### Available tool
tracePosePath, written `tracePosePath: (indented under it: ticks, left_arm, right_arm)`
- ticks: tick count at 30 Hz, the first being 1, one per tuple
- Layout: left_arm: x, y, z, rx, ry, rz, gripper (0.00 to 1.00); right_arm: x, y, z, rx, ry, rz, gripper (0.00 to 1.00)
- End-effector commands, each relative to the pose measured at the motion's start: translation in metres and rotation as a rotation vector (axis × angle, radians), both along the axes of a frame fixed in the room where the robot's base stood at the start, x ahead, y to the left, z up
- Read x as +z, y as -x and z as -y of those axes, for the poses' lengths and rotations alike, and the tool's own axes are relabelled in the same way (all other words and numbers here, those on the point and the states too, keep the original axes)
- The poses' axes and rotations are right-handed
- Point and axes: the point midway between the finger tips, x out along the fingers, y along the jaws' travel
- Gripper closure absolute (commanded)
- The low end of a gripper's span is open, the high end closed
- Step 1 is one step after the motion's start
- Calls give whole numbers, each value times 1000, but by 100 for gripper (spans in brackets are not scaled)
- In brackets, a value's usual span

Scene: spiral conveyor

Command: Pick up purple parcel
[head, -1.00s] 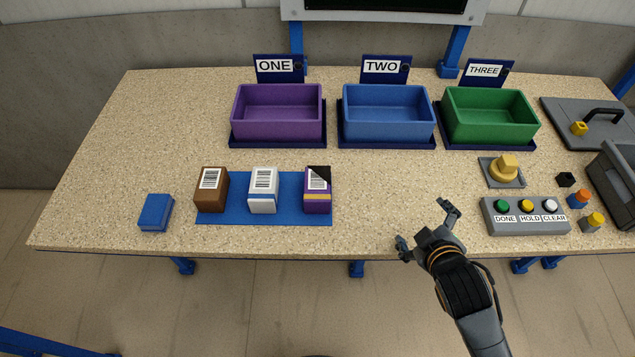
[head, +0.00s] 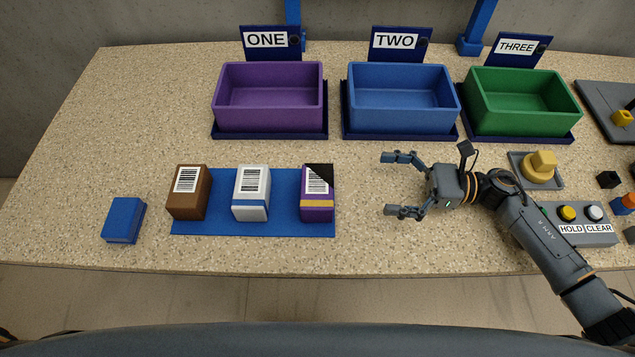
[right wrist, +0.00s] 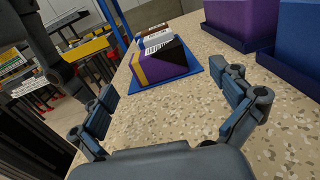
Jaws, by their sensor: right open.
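The purple parcel (head: 315,205) stands at the right end of a blue mat (head: 262,228). It has a barcode label, a black corner on top and a yellow band. In the right wrist view the purple parcel (right wrist: 172,64) is ahead, between the fingers and beyond their tips. My right gripper (head: 400,184) is open and empty, to the right of the parcel and apart from it, with its fingers pointing left at it. The fingers also show in the right wrist view (right wrist: 168,103). My left gripper is not in view.
A white parcel (head: 251,206) and a brown parcel (head: 188,205) stand left on the mat. A blue block (head: 124,219) lies further left. Purple (head: 268,114), blue (head: 402,114) and green (head: 524,113) bins stand behind.

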Motion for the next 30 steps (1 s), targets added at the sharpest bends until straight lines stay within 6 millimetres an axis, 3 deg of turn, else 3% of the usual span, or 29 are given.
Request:
tracePosePath:
  ticks: [5,15,23,30]
  left_arm:
    - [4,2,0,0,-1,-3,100]
    - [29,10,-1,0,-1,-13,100]
    - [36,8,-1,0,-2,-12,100]
    - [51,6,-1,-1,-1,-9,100]
  right_arm:
    - [-4,8,-4,56,25,42,0]
    - [-2,8,-66,55,23,40,0]
    - [-3,8,-86,55,24,40,0]
    - [-2,7,-123,53,22,40,0]
